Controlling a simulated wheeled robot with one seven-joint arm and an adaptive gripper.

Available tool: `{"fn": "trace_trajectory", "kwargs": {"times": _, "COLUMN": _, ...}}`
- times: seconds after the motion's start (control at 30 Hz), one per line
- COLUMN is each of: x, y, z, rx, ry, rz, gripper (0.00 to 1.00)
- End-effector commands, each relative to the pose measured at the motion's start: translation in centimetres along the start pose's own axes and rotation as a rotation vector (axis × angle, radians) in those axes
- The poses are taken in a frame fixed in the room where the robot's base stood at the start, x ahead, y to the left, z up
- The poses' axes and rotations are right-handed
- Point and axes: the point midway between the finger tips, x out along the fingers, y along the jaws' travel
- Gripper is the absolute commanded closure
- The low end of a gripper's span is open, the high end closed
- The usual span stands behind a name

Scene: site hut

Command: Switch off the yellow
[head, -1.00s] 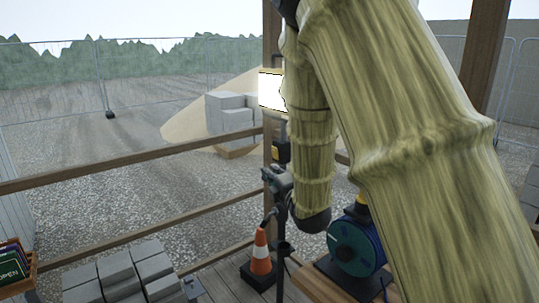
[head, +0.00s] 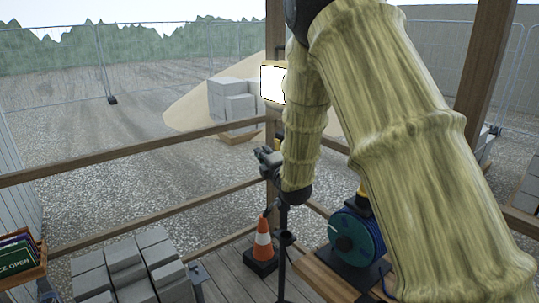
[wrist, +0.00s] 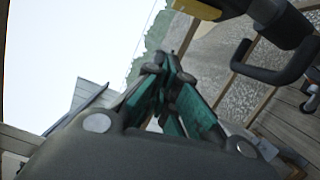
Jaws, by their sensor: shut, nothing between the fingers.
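A yellow work lamp (head: 272,84) shows in the head view with a bright white lit face, next to a wooden post and partly behind my arm. In the wrist view a yellow body (wrist: 229,5) with a black handle crosses the top right; it looks like the same lamp. Its switch cannot be made out. My gripper (wrist: 160,62) has teal fingers, shut with nothing between them, below and left of the yellow body and apart from it in the picture. In the head view my gripper (head: 266,157) is small and dark, below the lamp.
A traffic cone (head: 262,240) stands on the deck beside a dark stand pole. A blue-green cable reel (head: 355,243) sits on a bench at right. Grey blocks (head: 130,265) and a crate of signs (head: 18,258) are at lower left. Wooden rails (head: 130,152) run behind.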

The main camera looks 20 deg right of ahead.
Motion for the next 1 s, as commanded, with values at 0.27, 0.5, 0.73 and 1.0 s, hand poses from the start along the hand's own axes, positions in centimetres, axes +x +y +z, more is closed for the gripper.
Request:
{"fn": "trace_trajectory", "kwargs": {"times": 0.27, "x": 1.7, "y": 0.3, "z": 2.4, "rx": 0.001, "ry": -0.002, "rz": 0.001, "gripper": 1.0}}
{"fn": "trace_trajectory", "kwargs": {"times": 0.5, "x": 2.0, "y": 0.1, "z": 3.7, "rx": 0.001, "ry": -0.001, "rz": 0.0, "gripper": 1.0}}
{"fn": "trace_trajectory", "kwargs": {"times": 0.73, "x": 2.0, "y": 0.0, "z": 3.9, "rx": 0.0, "ry": 0.0, "rz": 0.0, "gripper": 1.0}}
{"fn": "trace_trajectory", "kwargs": {"times": 1.0, "x": 2.3, "y": 0.1, "z": 3.4, "rx": 0.009, "ry": 0.007, "rz": -0.001, "gripper": 1.0}}
